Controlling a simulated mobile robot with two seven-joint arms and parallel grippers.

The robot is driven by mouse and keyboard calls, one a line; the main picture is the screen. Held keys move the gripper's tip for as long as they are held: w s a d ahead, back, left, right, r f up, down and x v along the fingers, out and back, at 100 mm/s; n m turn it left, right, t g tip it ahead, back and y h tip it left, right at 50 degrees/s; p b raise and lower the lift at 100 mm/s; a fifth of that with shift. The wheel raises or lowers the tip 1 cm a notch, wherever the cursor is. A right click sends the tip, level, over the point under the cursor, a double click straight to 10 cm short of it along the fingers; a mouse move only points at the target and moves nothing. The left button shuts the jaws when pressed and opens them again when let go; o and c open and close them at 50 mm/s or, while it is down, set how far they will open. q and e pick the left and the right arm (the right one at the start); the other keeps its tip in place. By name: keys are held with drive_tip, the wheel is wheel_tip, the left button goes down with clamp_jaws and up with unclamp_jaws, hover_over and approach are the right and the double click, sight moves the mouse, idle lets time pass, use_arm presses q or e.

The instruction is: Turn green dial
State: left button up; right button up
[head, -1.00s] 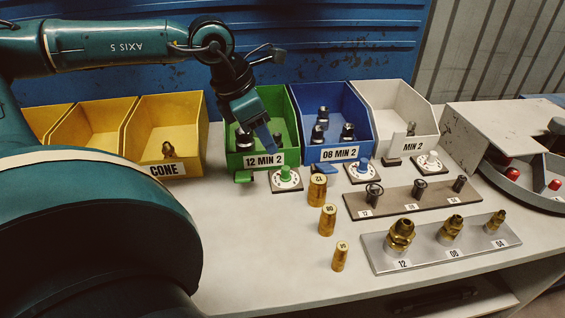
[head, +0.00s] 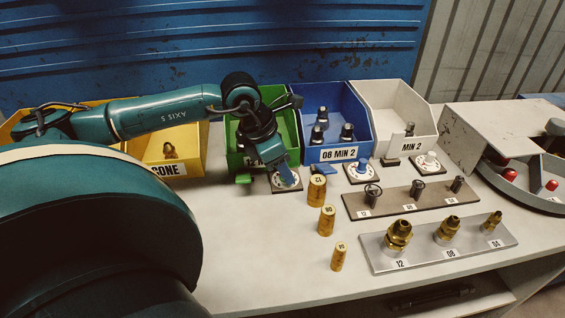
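The green dial's white plate (head: 290,182) lies on the bench in front of the green bin (head: 279,98). Its green knob, visible a second earlier, is now hidden by my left gripper (head: 284,170). The gripper points down, its fingertips at the knob's place over the plate. I cannot tell whether the fingers are around the knob or only touching or above it. My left arm comes in from the left over the yellow bins and covers part of the green bin and its label. My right gripper is not in view.
A blue dial (head: 362,169) and a white dial (head: 427,163) stand to the right, before the blue bin (head: 338,153) and the white bin (head: 372,97). Brass cylinders (head: 317,189) stand close to the front right. Two fitting racks lie further right.

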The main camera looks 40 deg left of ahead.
use_arm(q)
clamp_jaws()
idle(0.3)
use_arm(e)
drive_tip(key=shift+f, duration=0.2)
